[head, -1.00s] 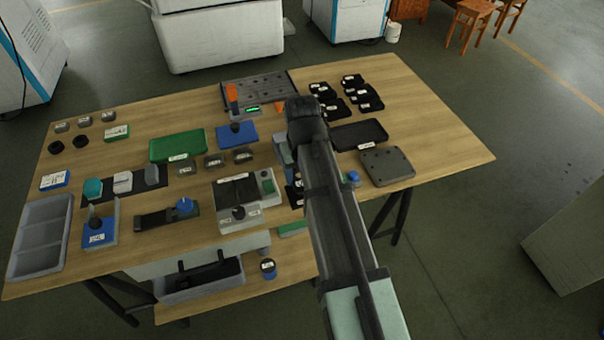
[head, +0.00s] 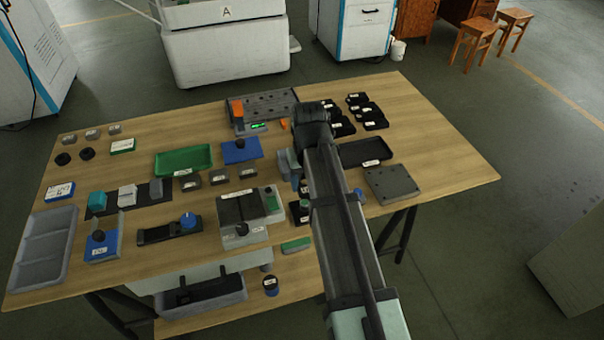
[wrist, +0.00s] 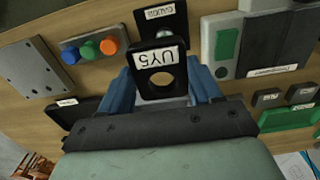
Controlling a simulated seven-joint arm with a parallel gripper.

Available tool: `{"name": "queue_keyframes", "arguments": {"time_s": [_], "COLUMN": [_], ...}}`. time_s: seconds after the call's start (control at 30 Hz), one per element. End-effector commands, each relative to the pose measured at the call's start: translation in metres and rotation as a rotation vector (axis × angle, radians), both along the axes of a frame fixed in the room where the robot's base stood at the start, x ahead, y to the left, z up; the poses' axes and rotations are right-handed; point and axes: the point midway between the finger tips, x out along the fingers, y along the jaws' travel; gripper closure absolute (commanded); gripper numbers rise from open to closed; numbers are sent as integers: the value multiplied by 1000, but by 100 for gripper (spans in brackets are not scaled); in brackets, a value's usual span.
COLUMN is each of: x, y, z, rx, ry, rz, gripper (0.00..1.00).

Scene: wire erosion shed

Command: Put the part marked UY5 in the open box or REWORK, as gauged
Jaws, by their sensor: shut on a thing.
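The part marked UY5 (wrist: 160,72) is a black plate with a round hole and a white label, upside down in the wrist view. My gripper (wrist: 162,95) is shut on it, with blue fingers on both sides. In the head view my gripper (head: 288,168) is over the middle of the table, right of the grey device; my arm hides most of the part. Just beyond the part, a black labelled piece with a metal knob (wrist: 158,22) shows in the wrist view. I cannot read a REWORK label or tell which container is the open box.
A green tray (head: 160,164) and a black tray (head: 375,147) lie on the table. Near my gripper are a grey device with a green plate (head: 240,206) and a box with coloured buttons (wrist: 68,55). Several black parts (head: 368,108) lie at the back. A grey sectioned bin (head: 72,222) is far left.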

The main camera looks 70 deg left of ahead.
Motion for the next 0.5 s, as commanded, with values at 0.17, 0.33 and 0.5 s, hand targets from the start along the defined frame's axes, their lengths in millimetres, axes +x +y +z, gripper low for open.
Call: {"name": "queue_keyframes", "arguments": {"time_s": [0.17,0.33,0.5], "x": [11,19,23], "y": [58,104,136], "z": [5,9,12], "rx": [-1,-2,0], "ry": [0,0,0], "rz": [-5,-9,-11], "gripper": [89,89,89]}}
